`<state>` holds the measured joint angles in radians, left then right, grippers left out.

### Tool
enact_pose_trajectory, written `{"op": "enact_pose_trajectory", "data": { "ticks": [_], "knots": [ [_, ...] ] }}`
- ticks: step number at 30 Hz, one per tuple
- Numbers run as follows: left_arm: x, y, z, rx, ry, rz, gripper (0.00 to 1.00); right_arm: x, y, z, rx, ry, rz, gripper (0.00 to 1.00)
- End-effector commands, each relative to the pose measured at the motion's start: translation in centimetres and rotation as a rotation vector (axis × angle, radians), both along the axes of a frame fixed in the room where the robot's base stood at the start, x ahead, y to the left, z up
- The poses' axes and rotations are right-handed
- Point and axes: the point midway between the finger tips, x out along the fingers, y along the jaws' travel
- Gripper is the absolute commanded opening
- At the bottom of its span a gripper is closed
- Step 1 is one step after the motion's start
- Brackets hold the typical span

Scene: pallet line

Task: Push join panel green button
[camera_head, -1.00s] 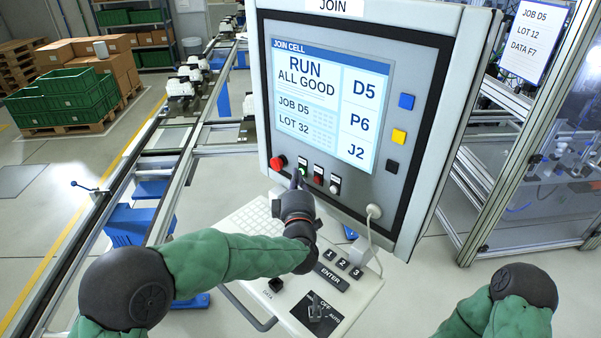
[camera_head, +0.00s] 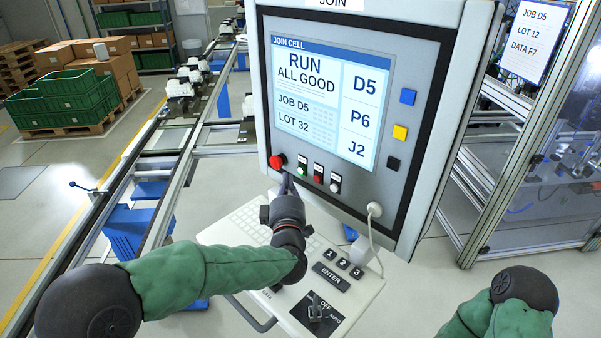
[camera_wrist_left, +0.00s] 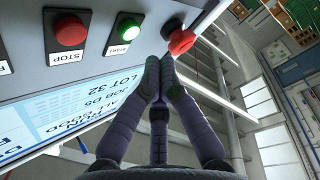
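The join panel (camera_head: 420,120) shows "RUN ALL GOOD" on its screen. Its green button (camera_head: 302,168) sits in the lower row, between the red emergency knob (camera_head: 277,162) and the red stop button (camera_head: 318,174). In the left wrist view the green button (camera_wrist_left: 128,29) is lit and labelled START. My left gripper (camera_head: 287,178) has its fingers together and empty, just below and left of the green button. In the left wrist view its fingertips (camera_wrist_left: 160,62) lie between the green button and the red knob (camera_wrist_left: 179,41), apart from the button. My right gripper is out of view.
A keyboard shelf (camera_head: 215,232) with number keys, ENTER and a switch (camera_head: 317,311) juts out below the panel. A white cable plug (camera_head: 374,210) sits at the panel's lower right. A conveyor rail (camera_head: 190,150) runs along the left.

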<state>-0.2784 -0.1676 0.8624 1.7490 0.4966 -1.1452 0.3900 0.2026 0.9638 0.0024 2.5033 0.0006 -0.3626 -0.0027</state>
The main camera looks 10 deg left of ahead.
Motion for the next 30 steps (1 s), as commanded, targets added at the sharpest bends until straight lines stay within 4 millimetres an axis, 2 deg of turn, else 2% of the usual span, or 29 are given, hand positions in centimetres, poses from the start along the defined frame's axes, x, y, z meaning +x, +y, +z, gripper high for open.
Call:
{"op": "enact_pose_trajectory", "data": {
  "ticks": [12,30],
  "knots": [
    [-2.6,1.6,0.0,0.000,-0.001,0.000,0.00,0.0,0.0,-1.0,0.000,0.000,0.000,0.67],
    [-2.7,1.6,0.0,0.000,0.000,0.000,0.00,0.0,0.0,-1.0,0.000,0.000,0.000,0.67]
  ]
}}
